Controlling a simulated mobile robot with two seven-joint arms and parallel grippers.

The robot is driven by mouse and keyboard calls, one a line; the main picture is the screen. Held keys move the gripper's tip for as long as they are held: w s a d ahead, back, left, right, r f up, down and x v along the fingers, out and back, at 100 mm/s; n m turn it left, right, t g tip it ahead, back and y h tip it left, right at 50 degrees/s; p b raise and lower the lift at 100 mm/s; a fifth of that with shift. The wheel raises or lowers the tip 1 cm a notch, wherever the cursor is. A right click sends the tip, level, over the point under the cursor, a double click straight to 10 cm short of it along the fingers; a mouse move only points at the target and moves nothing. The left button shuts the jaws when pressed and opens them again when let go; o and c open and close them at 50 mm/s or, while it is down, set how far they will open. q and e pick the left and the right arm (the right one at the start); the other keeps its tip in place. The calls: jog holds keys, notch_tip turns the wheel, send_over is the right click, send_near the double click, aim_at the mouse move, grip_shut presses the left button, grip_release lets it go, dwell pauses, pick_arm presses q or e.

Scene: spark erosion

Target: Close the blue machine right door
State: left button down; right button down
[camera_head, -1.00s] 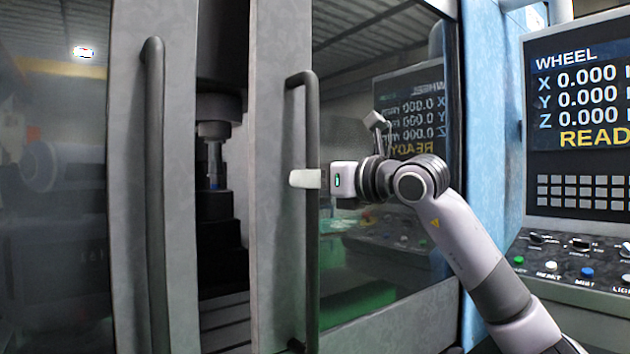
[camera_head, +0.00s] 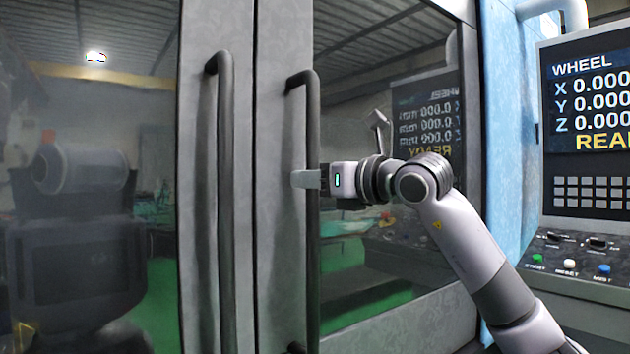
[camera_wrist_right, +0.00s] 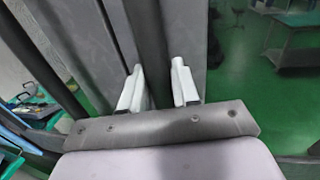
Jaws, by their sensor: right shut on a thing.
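The blue machine's right door (camera_head: 280,240) has a grey frame, a dark glass pane and a dark vertical bar handle (camera_head: 313,260). Its left edge meets the left door (camera_head: 242,150) along a thin dark seam, and no gap into the machine shows. My right gripper (camera_head: 306,179) is shut on the right door's handle at about mid-height. In the right wrist view, the handle (camera_wrist_right: 152,40) runs between the two pale fingers (camera_wrist_right: 160,85). My left gripper is out of view.
The left door has its own bar handle (camera_head: 226,200), close to the left of the right one. A control panel (camera_head: 590,130) with a screen and buttons stands at the right, beside the machine's blue side (camera_head: 508,130). The glass carries reflections.

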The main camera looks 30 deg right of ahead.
jog(key=shift+a+f, duration=0.2)
jog(key=shift+a, duration=0.15)
jog(key=c, duration=1.3)
grip_release()
jog(key=o, duration=0.3)
jog(key=shift+a+r, duration=0.1)
jog(key=shift+r, duration=0.1)
jog(key=b+v, duration=0.2)
jog(key=v, duration=0.5)
jog(key=shift+s, duration=0.1)
